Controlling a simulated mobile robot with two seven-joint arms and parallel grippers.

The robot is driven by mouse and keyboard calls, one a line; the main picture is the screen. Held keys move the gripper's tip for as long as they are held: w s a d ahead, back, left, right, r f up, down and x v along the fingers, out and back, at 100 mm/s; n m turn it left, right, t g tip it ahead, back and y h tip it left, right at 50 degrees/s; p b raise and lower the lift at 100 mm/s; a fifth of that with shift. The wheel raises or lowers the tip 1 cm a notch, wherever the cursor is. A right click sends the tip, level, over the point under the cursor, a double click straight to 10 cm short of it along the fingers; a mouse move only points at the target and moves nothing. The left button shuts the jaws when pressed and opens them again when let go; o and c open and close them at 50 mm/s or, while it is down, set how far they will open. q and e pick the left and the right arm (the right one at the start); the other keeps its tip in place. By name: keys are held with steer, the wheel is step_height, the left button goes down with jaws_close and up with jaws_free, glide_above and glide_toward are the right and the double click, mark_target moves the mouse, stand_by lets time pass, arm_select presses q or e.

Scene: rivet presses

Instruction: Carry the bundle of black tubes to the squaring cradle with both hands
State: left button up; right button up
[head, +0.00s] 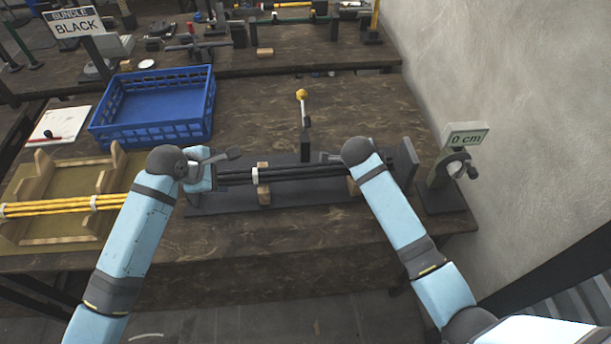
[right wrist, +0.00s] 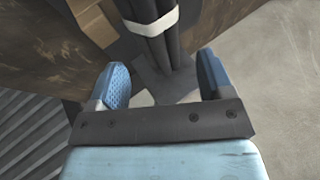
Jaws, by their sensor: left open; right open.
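The bundle of black tubes (head: 310,172) lies level in the squaring cradle, across its wooden supports (head: 264,184). The cradle has a dark base (head: 230,200) and an upright end plate (head: 404,166) at its right. My left gripper (head: 212,170) is open at the bundle's left end; whether it touches the tubes I cannot tell. My right gripper (right wrist: 165,76) is open at the right end. In the right wrist view the black tubes (right wrist: 158,48), with a white band (right wrist: 152,21), reach between its fingers with gaps either side. In the head view my right wrist hides that end.
A wooden rack (head: 70,240) with yellow tubes (head: 60,207) stands at left. A blue crate (head: 150,134) is behind it. A yellow-knobbed lever (head: 303,112) rises behind the cradle. The table behind the cradle is mostly clear.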

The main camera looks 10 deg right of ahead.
steer(key=v, duration=0.6)
steer(key=shift+s+r, duration=0.2)
steer(key=shift+r, duration=0.15)
steer(key=shift+a, duration=0.15)
